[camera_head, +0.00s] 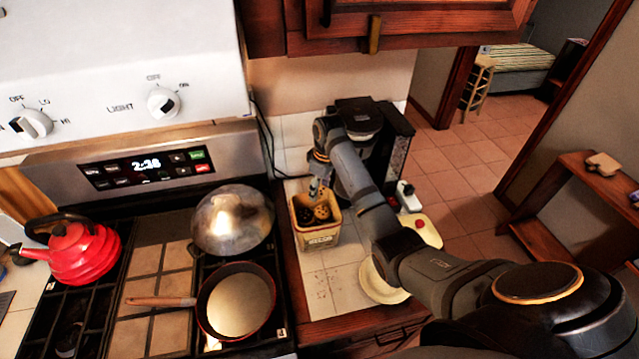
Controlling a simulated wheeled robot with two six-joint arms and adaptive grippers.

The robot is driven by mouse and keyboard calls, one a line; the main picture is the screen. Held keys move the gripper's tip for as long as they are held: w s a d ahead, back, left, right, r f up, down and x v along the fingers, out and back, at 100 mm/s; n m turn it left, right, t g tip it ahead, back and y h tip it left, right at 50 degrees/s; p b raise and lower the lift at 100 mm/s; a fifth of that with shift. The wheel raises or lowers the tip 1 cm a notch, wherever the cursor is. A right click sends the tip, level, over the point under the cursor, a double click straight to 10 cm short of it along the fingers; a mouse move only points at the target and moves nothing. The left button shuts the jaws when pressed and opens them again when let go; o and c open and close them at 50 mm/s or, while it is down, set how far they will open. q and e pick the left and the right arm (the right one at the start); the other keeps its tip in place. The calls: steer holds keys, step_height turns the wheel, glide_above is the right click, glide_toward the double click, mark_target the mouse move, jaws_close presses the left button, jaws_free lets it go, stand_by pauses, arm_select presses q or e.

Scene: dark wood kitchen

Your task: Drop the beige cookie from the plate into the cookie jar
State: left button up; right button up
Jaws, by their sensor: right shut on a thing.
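The cookie jar (318,240) is a square cream container with a brown rim and lettering on its front, standing open on the tiled counter. My right gripper (316,188) points down over the jar's mouth. It is shut on the beige cookie (322,211), which looks speckled and sits at the mouth; its exact height against the rim is hard to tell. A darker cookie shows inside the jar beside it. The pale plate (380,291) is to the right of the jar, partly hidden by my right arm; I see no cookie on its visible part. My left gripper is not in view.
A black coffee maker (384,150) stands behind my right arm. A cream board (428,232) with red items lies to the right. The stove at left holds a pan (237,303), a metal dome (232,220) and a red kettle (80,250). A cabinet hangs above.

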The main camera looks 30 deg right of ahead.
mark_target(322, 193)
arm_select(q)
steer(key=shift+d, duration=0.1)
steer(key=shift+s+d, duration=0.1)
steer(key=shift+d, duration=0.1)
arm_select(e)
steer(key=o, duration=0.9)
steer(key=shift+o, duration=0.2)
steer(key=r, duration=0.7)
steer(key=shift+s+d+r, duration=0.2)
steer(key=shift+s+r, duration=0.05)
steer(key=shift+s, duration=0.15)
